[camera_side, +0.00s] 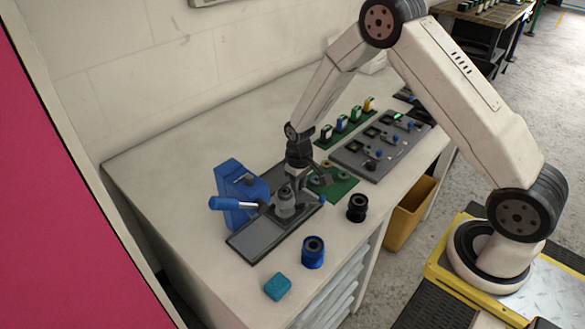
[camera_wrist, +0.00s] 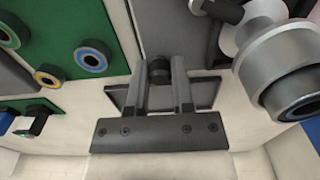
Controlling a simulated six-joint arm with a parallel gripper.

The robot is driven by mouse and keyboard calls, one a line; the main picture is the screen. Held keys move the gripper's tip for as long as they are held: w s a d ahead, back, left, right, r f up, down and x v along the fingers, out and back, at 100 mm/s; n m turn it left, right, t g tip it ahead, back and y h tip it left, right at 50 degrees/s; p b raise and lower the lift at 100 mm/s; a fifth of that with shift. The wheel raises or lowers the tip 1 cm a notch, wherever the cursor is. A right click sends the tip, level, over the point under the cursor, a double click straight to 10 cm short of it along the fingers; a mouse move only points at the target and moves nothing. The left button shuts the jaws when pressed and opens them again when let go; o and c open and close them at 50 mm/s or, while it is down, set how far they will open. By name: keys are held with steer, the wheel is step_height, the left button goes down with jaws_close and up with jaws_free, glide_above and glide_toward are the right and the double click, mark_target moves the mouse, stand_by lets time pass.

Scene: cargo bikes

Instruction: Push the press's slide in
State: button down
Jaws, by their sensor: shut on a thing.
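The press has a blue body (camera_side: 238,193) with a blue-handled lever (camera_side: 228,203) and a dark flat base (camera_side: 262,238) on the bench. A grey metal cylinder (camera_side: 285,204) stands on the base, and it also shows large at right in the wrist view (camera_wrist: 288,72). My gripper (camera_side: 307,194) is low over the right end of the base, beside the cylinder. In the wrist view its fingers (camera_wrist: 171,82) are shut on a small dark knob (camera_wrist: 180,66), seemingly the slide's. The slide itself is mostly hidden by my gripper.
A green board (camera_side: 340,186) with ringed holes lies right beside the press. A grey panel (camera_side: 375,150) lies behind it. A black ring part (camera_side: 357,207), a blue ring part (camera_side: 313,252) and a teal block (camera_side: 277,287) stand near the front edge. The bench's left part is clear.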

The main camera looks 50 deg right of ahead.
mark_target(273, 212)
steer(key=shift+a, duration=5)
steer(key=c, duration=0.6)
jaws_free()
steer(key=shift+c, duration=0.2)
steer(key=shift+r, duration=2.25)
